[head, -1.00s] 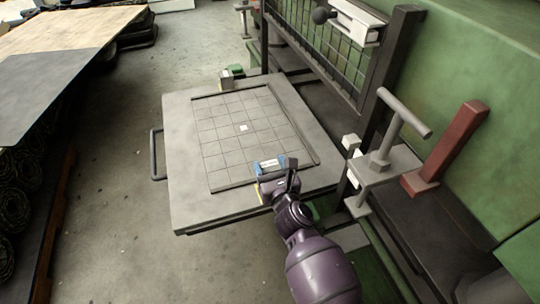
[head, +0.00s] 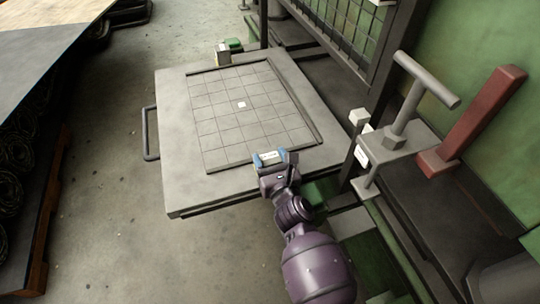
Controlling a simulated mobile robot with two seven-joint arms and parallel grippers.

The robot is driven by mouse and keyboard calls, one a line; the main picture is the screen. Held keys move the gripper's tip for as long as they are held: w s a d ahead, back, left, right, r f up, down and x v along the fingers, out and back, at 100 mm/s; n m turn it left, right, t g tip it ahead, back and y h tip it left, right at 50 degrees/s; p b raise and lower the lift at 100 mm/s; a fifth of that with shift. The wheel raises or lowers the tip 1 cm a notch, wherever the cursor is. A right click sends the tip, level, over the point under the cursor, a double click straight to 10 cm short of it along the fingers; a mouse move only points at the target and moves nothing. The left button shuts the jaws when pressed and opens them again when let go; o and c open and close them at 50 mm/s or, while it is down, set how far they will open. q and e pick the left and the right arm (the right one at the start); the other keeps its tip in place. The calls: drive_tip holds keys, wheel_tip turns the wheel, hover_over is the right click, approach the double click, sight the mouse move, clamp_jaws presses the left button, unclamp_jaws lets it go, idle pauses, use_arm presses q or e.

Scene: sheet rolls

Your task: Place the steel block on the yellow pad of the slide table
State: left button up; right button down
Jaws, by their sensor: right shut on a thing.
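The slide table (head: 185,130) is a pale grey plate with a dark-edged grid panel on top, at the centre of the head view. My right gripper (head: 270,158) is at the near edge of the grid panel. It is shut on a small pale piece with blue beside it, which I take to be the steel block (head: 269,156). The gripper hides part of it, and I cannot tell whether it touches the table. No yellow pad shows clearly; a thin yellowish edge shows beside the gripper. My left gripper is not in view.
A small white square (head: 241,104) marks the grid's middle. A dark handle (head: 149,133) sticks out at the table's left. A mesh guard (head: 350,45), a grey T-handle (head: 425,78) and a red lever (head: 475,120) stand at the right.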

drive_tip(key=shift+r, duration=0.1)
drive_tip(key=shift+c, duration=1.4)
unclamp_jaws()
drive_tip(key=shift+f, duration=0.2)
drive_tip(key=shift+s+r, duration=0.1)
drive_tip(key=shift+r, duration=0.15)
drive_tip(key=shift+p+v, duration=0.6)
drive_tip(key=shift+v, duration=3.15)
